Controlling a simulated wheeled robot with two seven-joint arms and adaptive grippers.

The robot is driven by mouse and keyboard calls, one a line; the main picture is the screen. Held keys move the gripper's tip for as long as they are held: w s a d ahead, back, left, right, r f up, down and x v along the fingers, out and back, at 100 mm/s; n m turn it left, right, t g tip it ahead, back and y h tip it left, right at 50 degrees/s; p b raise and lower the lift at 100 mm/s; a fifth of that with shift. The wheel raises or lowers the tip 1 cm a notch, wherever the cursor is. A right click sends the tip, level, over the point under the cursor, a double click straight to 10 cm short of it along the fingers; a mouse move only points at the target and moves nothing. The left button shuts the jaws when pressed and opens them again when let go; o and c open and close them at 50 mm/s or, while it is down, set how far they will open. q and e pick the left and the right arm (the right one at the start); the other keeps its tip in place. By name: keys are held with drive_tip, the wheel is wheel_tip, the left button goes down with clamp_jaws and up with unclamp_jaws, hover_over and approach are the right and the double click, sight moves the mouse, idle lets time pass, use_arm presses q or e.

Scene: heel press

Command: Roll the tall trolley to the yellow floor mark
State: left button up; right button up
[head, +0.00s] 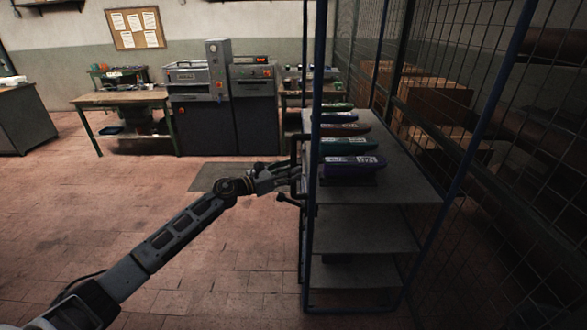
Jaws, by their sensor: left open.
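The tall trolley (358,231) stands right of centre, upright, with blue posts and grey shelves. Several coloured shoe-shaped pieces (350,163) lie in a row on its upper visible shelf. A dark upright handle (295,165) is on its left side. My left gripper (284,177) is open at this handle, its fingers pointing right; I cannot tell whether they touch it. The yellow floor mark is not visible. My right gripper is not in view.
A wire mesh wall (500,150) stands close on the right, with cardboard boxes (432,97) behind it. Grey machines (222,100) and a workbench (120,98) stand at the back. A dark mat (212,178) lies before the machines. The tiled floor at left is clear.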

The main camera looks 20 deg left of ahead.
use_arm(q)
drive_tip(key=shift+x, duration=0.85)
clamp_jaws()
